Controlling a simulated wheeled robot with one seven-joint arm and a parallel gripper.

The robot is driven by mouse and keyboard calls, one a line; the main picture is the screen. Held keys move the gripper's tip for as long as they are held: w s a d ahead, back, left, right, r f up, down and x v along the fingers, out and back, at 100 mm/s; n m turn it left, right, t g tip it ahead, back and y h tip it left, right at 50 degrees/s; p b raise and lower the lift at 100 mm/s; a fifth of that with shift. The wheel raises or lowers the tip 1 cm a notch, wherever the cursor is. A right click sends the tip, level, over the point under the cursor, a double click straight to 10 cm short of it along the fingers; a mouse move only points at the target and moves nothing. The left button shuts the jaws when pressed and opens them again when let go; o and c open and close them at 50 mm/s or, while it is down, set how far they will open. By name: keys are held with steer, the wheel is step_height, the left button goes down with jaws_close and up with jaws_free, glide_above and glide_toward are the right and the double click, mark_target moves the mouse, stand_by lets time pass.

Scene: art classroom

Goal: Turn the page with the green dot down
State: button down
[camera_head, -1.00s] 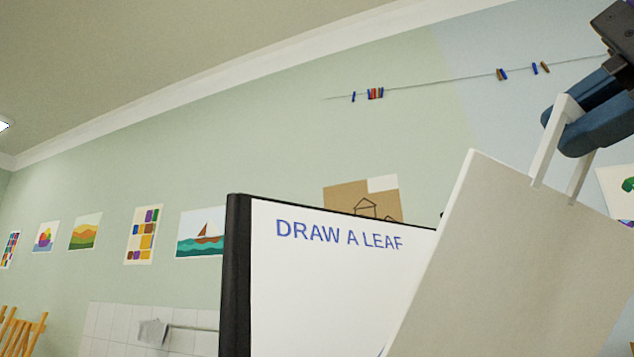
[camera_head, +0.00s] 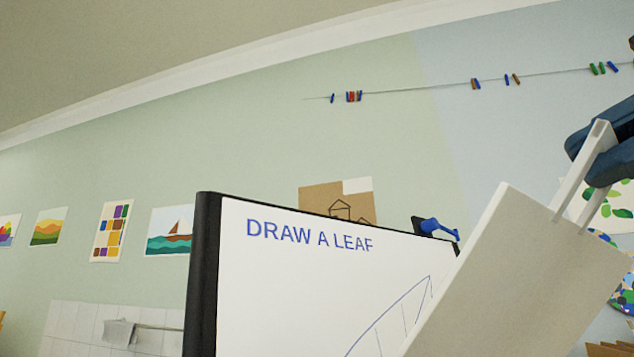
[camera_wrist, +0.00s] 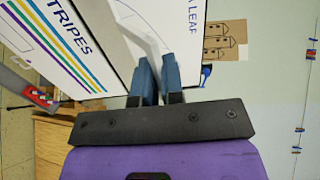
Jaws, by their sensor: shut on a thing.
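A pale panel-like page (camera_head: 520,280) stands tilted at the lower right of the head view, its blank side showing. A white loop-shaped handle (camera_head: 586,178) rises from its top edge. My gripper (camera_head: 592,160), with dark blue fingers, is shut on this handle. The wrist view also shows my gripper (camera_wrist: 156,80) closed around the white handle (camera_wrist: 135,35). Behind the page, a white sheet (camera_head: 285,290) reads "DRAW A LEAF" and carries a blue leaf outline, partly hidden. Another sheet (camera_wrist: 35,60) in the wrist view reads "STRIPES" above coloured lines. I see no green dot.
A black frame edge (camera_head: 203,270) borders the leaf sheet on the left. A blue clamp (camera_head: 437,228) sits at its upper right corner. A wooden cabinet (camera_wrist: 52,145) shows in the wrist view. Pictures and a peg line are on the wall behind.

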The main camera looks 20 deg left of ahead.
steer(key=shift+s+d+f, duration=0.3)
steer(key=shift+d+f, duration=0.2)
steer(key=shift+f, duration=0.15)
steer(key=shift+s+d+f, duration=0.25)
steer(key=shift+d+f, duration=0.3)
steer(key=shift+f, duration=0.1)
steer(key=shift+s+d+f, duration=0.3)
steer(key=shift+d+f, duration=0.2)
steer(key=shift+f, duration=0.15)
steer(key=s+d+f, duration=0.2)
steer(key=d+f, duration=0.2)
steer(key=f, duration=0.3)
steer(key=shift+s+d+f, duration=0.3)
steer(key=shift+d, duration=0.05)
steer(key=c, duration=1.2)
jaws_free()
steer(key=shift+d, duration=0.15)
steer(key=v, duration=1.2)
stand_by(0.6)
